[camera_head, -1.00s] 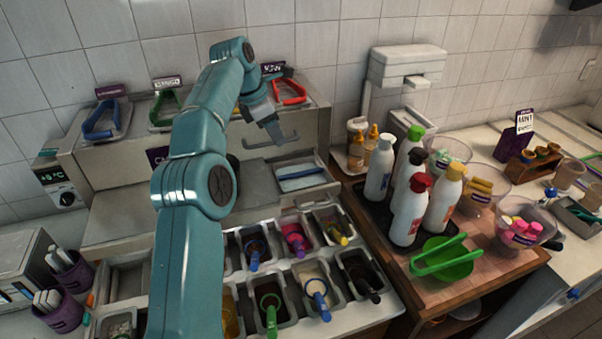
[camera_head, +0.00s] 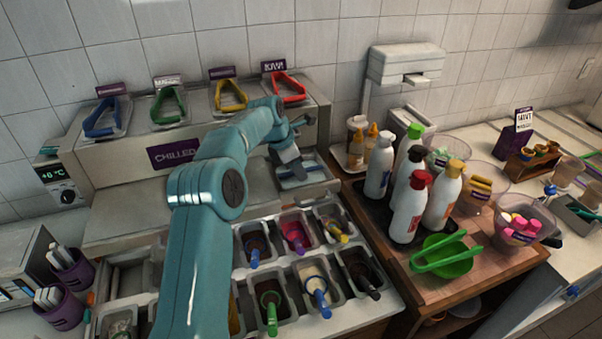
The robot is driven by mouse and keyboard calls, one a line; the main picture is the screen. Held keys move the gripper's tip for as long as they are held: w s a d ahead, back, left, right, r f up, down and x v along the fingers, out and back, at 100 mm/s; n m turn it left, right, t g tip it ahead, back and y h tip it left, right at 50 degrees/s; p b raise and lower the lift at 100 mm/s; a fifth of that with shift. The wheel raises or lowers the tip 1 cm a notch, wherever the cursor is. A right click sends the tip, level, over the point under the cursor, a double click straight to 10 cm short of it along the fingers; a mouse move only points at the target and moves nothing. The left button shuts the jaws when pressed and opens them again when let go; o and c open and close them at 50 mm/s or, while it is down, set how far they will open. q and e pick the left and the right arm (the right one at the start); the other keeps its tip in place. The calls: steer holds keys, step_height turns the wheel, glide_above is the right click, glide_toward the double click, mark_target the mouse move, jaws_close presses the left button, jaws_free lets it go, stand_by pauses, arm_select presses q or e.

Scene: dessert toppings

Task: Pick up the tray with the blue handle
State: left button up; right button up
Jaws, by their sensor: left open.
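A shallow grey tray with a blue handle (camera_head: 318,170) lies on the ledge of the chilled counter, right of centre, partly covered by my gripper. My left gripper (camera_head: 293,167) is open and empty, low over this tray. Whether its fingers touch the blue handle cannot be told. Blue tongs (camera_head: 101,117) rest on a separate small holder at the far left of the top shelf. My right gripper is out of view.
Green (camera_head: 167,105), yellow (camera_head: 231,95) and red tongs (camera_head: 288,87) line the top shelf. Topping bins with coloured scoops (camera_head: 294,236) fill the counter below. White bottles (camera_head: 409,205) and a green bowl (camera_head: 449,262) stand on the wooden board at right.

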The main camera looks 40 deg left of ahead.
arm_select(q)
steer(key=shift+w+f, duration=0.2)
steer(key=shift+f, duration=0.1)
steer(key=shift+s+d+r, duration=0.3)
steer(key=shift+s+r, duration=0.1)
steer(key=shift+s, duration=0.25)
steer(key=shift+c, duration=1.2)
steer(key=shift+w+a+f, duration=0.1)
steer(key=shift+w, duration=0.15)
steer(key=c, duration=0.5)
steer(key=shift+w+a+f, duration=0.1)
steer(key=shift+w+f, duration=0.1)
jaws_close()
steer(key=shift+s+d+r, duration=0.15)
steer(key=shift+s+d, duration=0.05)
steer(key=shift+s, duration=0.1)
steer(key=shift+w+a, duration=0.1)
steer(key=shift+w, duration=0.1)
